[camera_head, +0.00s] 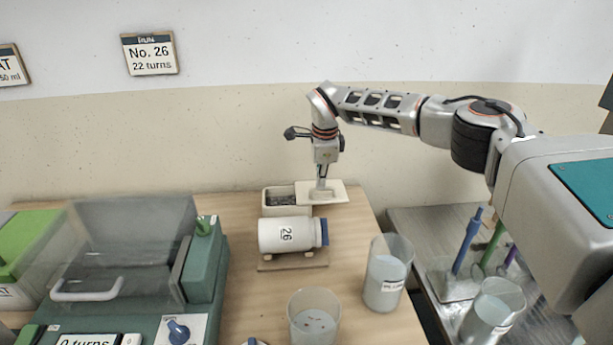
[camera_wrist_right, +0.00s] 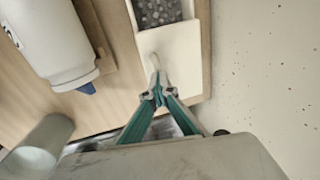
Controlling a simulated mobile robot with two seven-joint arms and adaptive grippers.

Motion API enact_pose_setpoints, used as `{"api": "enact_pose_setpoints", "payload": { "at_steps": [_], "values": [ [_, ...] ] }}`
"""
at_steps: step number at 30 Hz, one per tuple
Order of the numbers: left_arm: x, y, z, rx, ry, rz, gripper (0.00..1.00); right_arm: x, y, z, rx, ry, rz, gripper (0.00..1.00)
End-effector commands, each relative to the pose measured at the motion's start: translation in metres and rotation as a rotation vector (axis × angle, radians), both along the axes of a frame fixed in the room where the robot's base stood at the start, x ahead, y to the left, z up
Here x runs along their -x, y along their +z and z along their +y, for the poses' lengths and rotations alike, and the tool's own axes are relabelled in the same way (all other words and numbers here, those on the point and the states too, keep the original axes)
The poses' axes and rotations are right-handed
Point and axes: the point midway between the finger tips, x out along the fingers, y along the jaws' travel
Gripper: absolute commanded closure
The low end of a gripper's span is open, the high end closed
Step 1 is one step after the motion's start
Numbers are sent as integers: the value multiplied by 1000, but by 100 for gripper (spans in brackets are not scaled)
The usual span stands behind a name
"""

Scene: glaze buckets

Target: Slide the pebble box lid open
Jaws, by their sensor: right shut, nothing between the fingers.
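The pebble box (camera_head: 282,211) stands at the back of the table, against the wall side. Its pale lid (camera_head: 335,193) is slid to the right, and the box's left part is uncovered. Dark grey pebbles (camera_wrist_right: 157,11) show in the opening. In the right wrist view the lid (camera_wrist_right: 182,48) covers the part nearer my gripper. My right gripper (camera_head: 320,195) points down at the lid, shut and empty. Its closed fingertips (camera_wrist_right: 157,82) are at the lid's surface beside a small pale knob (camera_wrist_right: 154,61); I cannot tell if they touch. My left gripper is out of view.
A white jar marked 26 (camera_head: 284,235) lies on a wooden cradle (camera_head: 292,263) just in front of the box. Clear beakers (camera_head: 387,274) (camera_head: 314,318) stand nearer. A green machine with a clear cover (camera_head: 130,240) fills the left. A grey side table (camera_head: 420,222) holds coloured tools.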

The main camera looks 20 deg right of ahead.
Motion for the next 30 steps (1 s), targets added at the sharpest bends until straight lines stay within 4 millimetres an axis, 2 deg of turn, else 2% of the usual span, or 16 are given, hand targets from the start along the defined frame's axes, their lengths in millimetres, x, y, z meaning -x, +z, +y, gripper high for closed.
{"api": "enact_pose_setpoints", "payload": {
  "at_steps": [3, 12, 14, 15, 30],
  "values": [
    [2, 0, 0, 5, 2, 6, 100, 4, -5, -6, 2, 1, 7, 100],
    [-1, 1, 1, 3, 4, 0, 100, 5, -8, -6, 2, 2, 11, 100],
    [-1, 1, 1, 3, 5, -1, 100, 5, -9, -6, 2, 2, 11, 86],
    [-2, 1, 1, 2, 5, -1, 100, 5, -9, -6, 2, 2, 11, 76],
    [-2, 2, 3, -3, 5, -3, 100, 3, -1, -6, 0, 1, 3, 75]
  ]
}}
